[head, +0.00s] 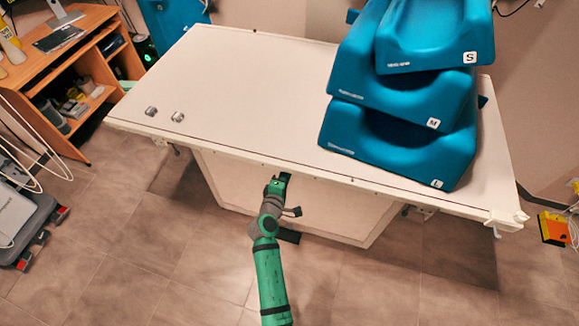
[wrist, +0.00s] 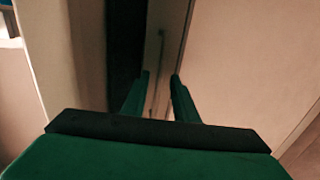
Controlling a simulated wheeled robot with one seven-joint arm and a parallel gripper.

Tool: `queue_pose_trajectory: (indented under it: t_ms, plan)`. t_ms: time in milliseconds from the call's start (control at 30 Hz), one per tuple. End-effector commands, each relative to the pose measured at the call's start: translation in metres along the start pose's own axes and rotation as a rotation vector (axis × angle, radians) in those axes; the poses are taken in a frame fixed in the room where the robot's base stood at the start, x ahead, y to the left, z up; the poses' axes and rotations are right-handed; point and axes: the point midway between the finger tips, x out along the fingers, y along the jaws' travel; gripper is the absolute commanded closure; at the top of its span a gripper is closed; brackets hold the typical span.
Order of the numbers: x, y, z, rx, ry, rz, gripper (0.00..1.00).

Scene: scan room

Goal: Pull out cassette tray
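The cassette tray is not clearly visible in the head view, where the white table top (head: 235,85) covers whatever lies beneath it. My gripper (head: 284,178) is at the table's front edge, near the middle. In the wrist view my two green fingers (wrist: 159,77) stand apart with a gap between them. A thin dark bar, perhaps a handle (wrist: 157,60), shows beyond and between the fingertips on a pale brown panel. I cannot tell whether the fingers touch it. A dark gap (wrist: 125,50) runs along the left side of that panel.
Several blue cushions (head: 400,130) are stacked on the table's right part. Two small metal pieces (head: 177,117) lie at its left. The table's white base (head: 300,205) stands below. A wooden desk (head: 95,60) is at the far left.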

Motion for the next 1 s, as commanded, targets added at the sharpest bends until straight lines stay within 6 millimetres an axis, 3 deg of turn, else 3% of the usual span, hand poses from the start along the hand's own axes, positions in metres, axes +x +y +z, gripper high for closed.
queue_pose_trajectory:
  t_ms: [200,467,600,1000]
  plan:
    - [0.0140,0.0007,0.0002,0.001,0.000,0.001,0.73]
    - [0.0149,0.0004,0.0004,0.001,0.000,0.001,0.73]
    - [0.0148,0.0003,0.0004,0.001,0.000,0.000,1.00]
    - [0.0146,0.0002,0.0003,0.001,0.000,0.000,1.00]
